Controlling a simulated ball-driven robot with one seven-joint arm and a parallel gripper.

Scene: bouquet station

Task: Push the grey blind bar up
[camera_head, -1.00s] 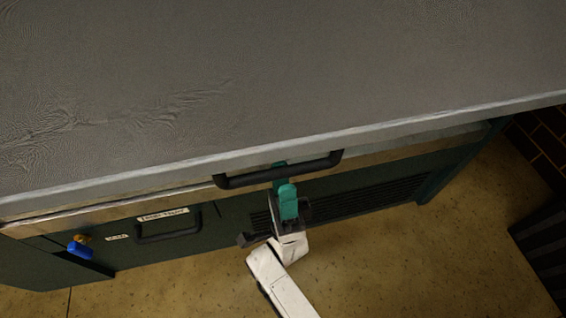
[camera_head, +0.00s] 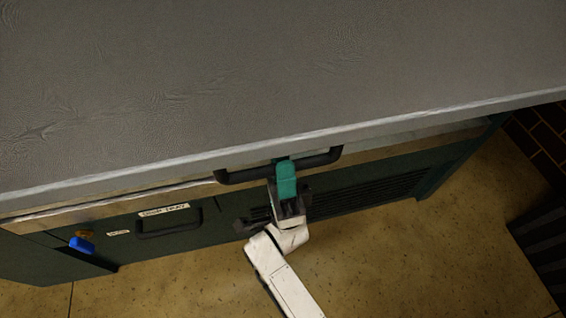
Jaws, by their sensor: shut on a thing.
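A broad grey sheet (camera_head: 270,75), which looks like the blind, fills the upper part of the head view, with a paler edge along its bottom. A dark bar (camera_head: 236,177) shaped like a handle sits at that lower edge, near the middle. My gripper (camera_head: 283,164), with teal fingers, is shut on the bar from below. The fingers cover part of the bar's middle, and the exact contact is hidden. My white arm reaches up to it from the bottom of the view.
Below the edge is a dark green cabinet with a labelled drawer handle (camera_head: 168,230) and a vented panel (camera_head: 375,197). A blue item (camera_head: 82,244) shows at the left. Tan floor (camera_head: 430,265) is open at the lower right, beside a dark slatted object (camera_head: 540,245).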

